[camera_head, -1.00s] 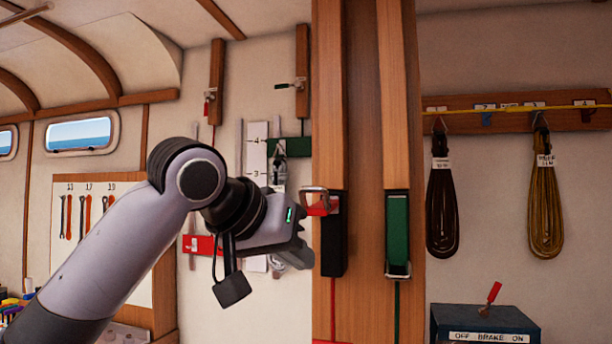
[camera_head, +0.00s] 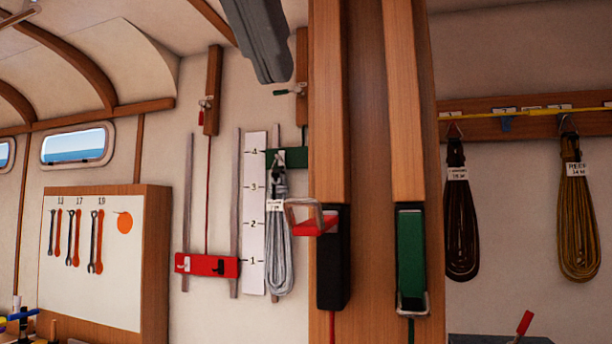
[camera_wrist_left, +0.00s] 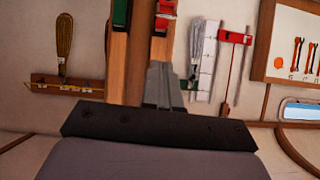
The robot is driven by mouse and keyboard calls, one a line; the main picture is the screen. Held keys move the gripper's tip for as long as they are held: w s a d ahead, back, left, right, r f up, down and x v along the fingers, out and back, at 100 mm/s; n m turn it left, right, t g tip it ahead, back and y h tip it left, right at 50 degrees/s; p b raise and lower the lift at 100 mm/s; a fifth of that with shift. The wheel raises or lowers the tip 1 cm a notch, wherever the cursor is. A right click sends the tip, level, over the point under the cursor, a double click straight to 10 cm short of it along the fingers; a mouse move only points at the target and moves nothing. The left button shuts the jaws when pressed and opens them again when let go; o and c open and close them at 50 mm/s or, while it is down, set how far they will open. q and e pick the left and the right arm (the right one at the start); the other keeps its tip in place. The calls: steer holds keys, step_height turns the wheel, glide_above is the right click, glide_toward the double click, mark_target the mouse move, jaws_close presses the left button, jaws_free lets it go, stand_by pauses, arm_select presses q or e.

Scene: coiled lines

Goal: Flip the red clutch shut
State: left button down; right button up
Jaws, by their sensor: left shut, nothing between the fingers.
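The red clutch (camera_head: 318,225) is on the wooden post, with a black body (camera_head: 333,262). Its red lever stands out from the body toward the left, with a metal loop around it. It also shows near the top of the left wrist view (camera_wrist_left: 163,18). My left gripper (camera_head: 274,72) hangs in from the top of the head view, above and left of the clutch, clear of it. Its fingers are together and empty, and they also show in the left wrist view (camera_wrist_left: 162,72). My right gripper is not in view.
Beside it on the post, a green clutch (camera_head: 411,248) has its lever flat against its body. A grey coiled line (camera_head: 279,240) and a red bar (camera_head: 206,265) are to the left. Dark (camera_head: 460,215) and yellow (camera_head: 577,225) coils hang at right.

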arm_select(q)
steer(key=shift+v, duration=0.8)
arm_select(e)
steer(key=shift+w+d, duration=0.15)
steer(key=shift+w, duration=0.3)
arm_select(q)
steer(key=shift+d, duration=0.1)
steer(key=p, duration=0.1)
glide_above(316, 211)
steer(key=s+a, duration=0.2)
steer(key=s, duration=0.1)
step_height(316, 211, down, 5)
steer(key=f, duration=0.2)
steer(key=w+f, duration=0.1)
steer(key=f, duration=0.1)
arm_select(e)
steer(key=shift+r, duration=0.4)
arm_select(q)
steer(key=shift+f, duration=0.1)
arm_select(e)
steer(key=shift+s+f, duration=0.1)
